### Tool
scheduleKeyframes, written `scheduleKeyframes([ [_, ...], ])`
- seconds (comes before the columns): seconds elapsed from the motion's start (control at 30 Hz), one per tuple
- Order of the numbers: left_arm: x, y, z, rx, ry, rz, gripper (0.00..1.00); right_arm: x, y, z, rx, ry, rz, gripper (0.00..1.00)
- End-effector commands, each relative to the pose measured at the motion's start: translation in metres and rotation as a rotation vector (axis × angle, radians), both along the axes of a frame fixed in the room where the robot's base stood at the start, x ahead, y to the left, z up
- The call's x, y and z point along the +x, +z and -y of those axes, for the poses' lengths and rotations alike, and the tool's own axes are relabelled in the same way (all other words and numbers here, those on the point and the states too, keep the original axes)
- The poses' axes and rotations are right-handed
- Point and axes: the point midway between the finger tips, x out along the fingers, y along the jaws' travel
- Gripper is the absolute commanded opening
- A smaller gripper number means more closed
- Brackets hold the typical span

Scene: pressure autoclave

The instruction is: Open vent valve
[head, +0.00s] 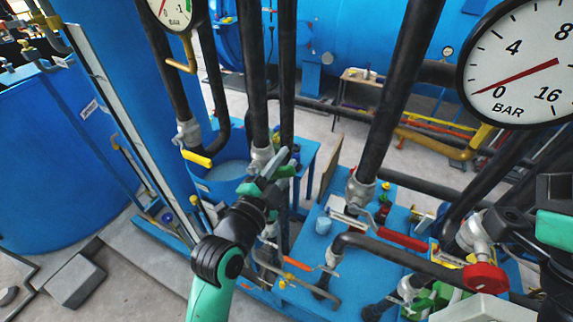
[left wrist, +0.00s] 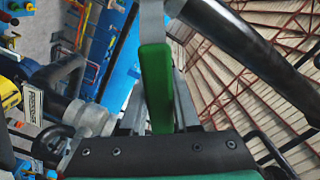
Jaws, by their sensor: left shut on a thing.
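My left gripper (head: 270,172) is shut on a green lever handle (head: 247,188) at a valve on a dark vertical pipe, left of the picture's middle. The left wrist view shows the green handle (left wrist: 155,85) upright between the fingers (left wrist: 160,110). No label tells whether this is the vent valve. The fingers and wrist hide part of the valve body. Part of my right arm, black and teal, shows at the right edge of the head view; I cannot make out its fingertips clearly.
Dark pipes stand close around my left gripper. A yellow-handled valve (head: 197,159) is to its left. A red lever (head: 390,238), an orange lever (head: 298,264) and a red knob (head: 485,277) are to the right or below. A large pressure gauge (head: 520,65) reads slightly above zero.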

Motion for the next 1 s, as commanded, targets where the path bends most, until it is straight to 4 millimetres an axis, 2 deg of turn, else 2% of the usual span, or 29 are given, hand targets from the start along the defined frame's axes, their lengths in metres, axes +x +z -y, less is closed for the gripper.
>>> scheduleKeyframes([
  [0.37,0.000,0.002,-0.001,-0.006,0.001,0.002,0.00,0.000,0.000,0.000,0.000,0.000,0.000,0.00],
  [0.4,0.000,0.002,-0.001,-0.006,0.001,0.002,0.37,0.000,0.000,0.000,0.000,0.000,0.000,0.00],
  [0.53,0.000,0.002,-0.001,-0.005,0.001,0.001,0.60,0.000,0.000,0.000,0.000,0.000,0.000,0.00],
  [0.87,-0.001,0.001,-0.001,-0.004,0.000,0.000,0.60,0.000,0.000,0.000,0.000,0.000,0.000,0.00],
  [1.0,-0.012,0.000,-0.007,-0.005,0.000,0.000,0.60,0.000,-0.003,0.000,0.000,0.000,0.000,0.00],
])
